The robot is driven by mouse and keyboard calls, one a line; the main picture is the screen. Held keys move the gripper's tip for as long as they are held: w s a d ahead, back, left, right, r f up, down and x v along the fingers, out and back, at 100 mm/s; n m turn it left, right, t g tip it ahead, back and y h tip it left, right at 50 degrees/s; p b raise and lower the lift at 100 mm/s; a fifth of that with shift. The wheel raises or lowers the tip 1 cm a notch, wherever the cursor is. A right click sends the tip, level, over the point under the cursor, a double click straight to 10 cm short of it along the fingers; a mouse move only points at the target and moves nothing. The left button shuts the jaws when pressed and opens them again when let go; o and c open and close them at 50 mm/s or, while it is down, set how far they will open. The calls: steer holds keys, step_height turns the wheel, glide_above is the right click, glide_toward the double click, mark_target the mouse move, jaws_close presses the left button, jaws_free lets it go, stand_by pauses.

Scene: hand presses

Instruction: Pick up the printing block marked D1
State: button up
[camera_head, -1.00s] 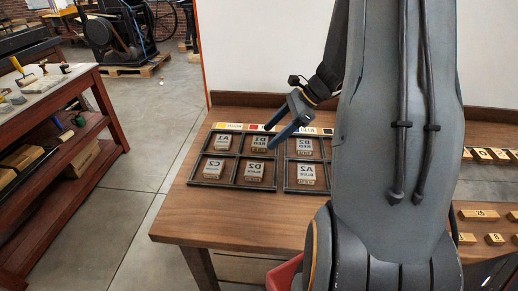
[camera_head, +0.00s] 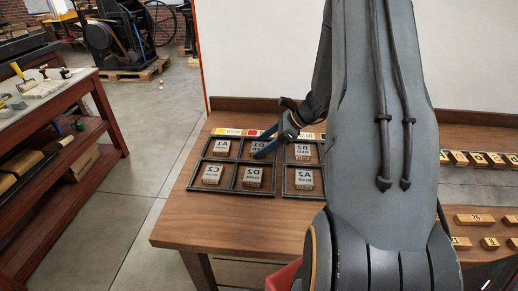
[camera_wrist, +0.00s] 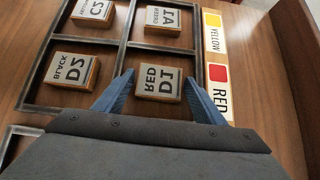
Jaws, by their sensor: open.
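The block marked D1 (camera_wrist: 160,83), labelled RED, lies in its tray compartment in the wrist view, its mirrored letters facing up. In the head view block D1 (camera_head: 259,145) is partly hidden by my gripper (camera_head: 260,145). In the wrist view my gripper (camera_wrist: 162,95) is open and empty, its blue fingers on either side of the near end of D1. Whether the fingers touch the block cannot be told.
Block A1 (camera_wrist: 165,20) and block D2 (camera_wrist: 71,69) lie in neighbouring compartments, with block C2 (camera_wrist: 94,11) diagonal. Dark dividers (camera_wrist: 118,50) separate them. Yellow and red labels (camera_wrist: 217,73) run along the tray edge. A second tray (camera_head: 286,192) stands to the right.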

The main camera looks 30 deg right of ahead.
steer(key=shift+c, duration=0.4)
steer(key=c, duration=0.8)
